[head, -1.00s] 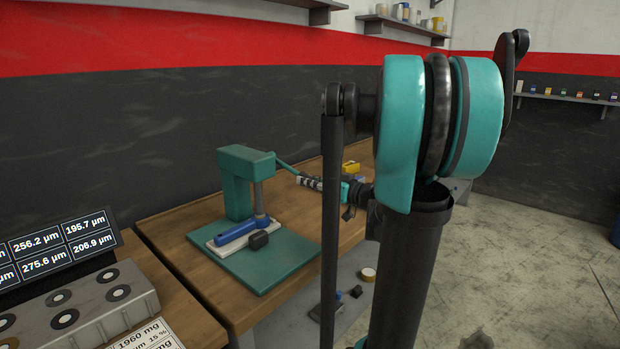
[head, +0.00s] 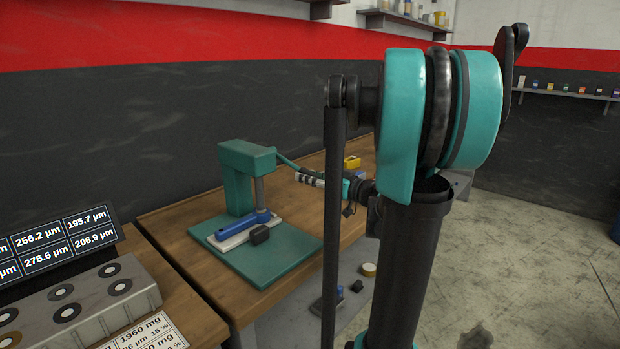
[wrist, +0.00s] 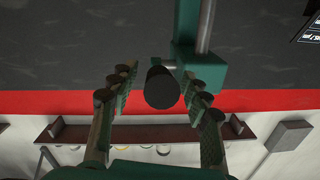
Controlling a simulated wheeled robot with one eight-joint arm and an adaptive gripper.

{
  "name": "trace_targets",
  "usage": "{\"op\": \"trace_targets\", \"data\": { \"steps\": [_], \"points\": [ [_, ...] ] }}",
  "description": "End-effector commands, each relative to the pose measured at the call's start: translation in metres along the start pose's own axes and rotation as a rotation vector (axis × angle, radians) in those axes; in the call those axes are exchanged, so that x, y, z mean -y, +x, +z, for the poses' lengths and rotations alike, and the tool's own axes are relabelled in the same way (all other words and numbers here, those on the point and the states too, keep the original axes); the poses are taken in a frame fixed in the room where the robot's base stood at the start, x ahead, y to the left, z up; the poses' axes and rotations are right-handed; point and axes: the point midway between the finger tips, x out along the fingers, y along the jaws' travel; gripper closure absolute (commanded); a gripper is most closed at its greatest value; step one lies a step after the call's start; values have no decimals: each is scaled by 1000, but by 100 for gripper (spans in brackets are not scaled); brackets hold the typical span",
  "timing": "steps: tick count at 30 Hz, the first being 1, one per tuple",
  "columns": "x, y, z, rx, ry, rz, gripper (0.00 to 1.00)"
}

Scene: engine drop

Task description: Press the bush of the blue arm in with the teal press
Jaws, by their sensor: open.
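The teal press (head: 238,178) stands on its teal base plate on the wooden bench; its column also shows in the wrist view (wrist: 188,25). The blue arm (head: 240,226) lies on a pale plate under the grey ram (head: 260,190). Its bush is too small to make out. The press lever (head: 286,161) slants down to the right toward my gripper (head: 308,180). In the wrist view, my gripper (wrist: 157,72) is open, with a finger on each side of the lever's dark round end (wrist: 161,88). Gaps show beside it.
A dark block (head: 259,234) sits in front of the blue arm. A yellow item (head: 352,162) lies farther back on the bench (head: 185,238). A grey block with several ringed holes (head: 85,305) and a readout screen (head: 60,245) are at left.

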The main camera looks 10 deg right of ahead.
Motion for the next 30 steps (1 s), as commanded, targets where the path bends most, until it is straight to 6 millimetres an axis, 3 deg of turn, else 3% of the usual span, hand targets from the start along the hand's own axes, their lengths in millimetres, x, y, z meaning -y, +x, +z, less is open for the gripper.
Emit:
{"op": "trace_targets", "data": {
  "steps": [5,21,30],
  "points": [
    [-1,-11,0,-1,0,3,52],
    [-1,-97,0,-1,0,4,52],
    [0,-119,0,0,0,1,52]
  ]
}}
